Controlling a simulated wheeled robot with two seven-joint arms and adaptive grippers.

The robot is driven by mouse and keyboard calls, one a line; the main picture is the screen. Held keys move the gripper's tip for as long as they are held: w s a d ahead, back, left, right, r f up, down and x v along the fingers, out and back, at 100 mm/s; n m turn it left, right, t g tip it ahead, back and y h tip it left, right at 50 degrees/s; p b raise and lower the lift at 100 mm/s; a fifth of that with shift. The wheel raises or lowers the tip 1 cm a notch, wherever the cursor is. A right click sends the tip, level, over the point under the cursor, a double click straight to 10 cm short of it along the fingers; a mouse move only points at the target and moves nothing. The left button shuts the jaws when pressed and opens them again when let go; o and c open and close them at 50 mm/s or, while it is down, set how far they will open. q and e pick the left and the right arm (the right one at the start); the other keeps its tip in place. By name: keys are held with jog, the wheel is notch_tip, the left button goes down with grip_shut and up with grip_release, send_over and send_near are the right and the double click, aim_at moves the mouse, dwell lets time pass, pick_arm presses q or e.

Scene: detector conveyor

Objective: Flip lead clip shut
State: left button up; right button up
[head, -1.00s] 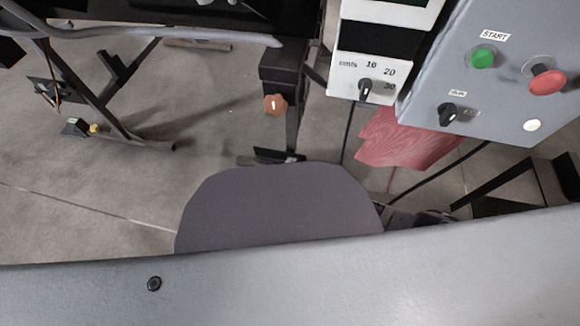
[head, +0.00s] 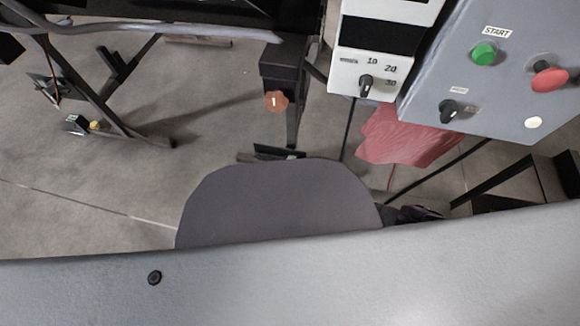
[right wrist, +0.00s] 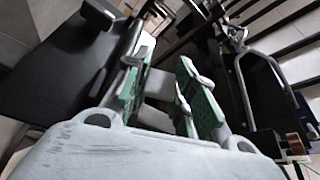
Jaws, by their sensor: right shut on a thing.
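My right gripper (right wrist: 160,95) shows in the right wrist view, with green pads on its fingers. It is shut on a pale grey piece (right wrist: 158,84) that shows between the fingers. The fingers hide much of this piece, and I cannot tell whether it is the lead clip. I cannot make out a lead clip for certain in either view. Neither gripper is in the head view, and my left gripper is in no view.
In the head view, a grey control box (head: 510,105) with green and red buttons stands at the right, beside a white dial panel (head: 355,78). A red cloth-like sheet (head: 405,140) hangs below. Dark frame legs (head: 85,85) stand at the left. Open floor (head: 90,180) lies between.

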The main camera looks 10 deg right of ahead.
jog(key=shift+w+a+r, duration=0.1)
jog(key=shift+r, duration=0.15)
jog(key=o, duration=0.9)
jog(key=shift+c, duration=0.2)
jog(key=shift+o, duration=0.5)
jog(key=shift+f, duration=0.1)
jog(key=shift+r, duration=0.35)
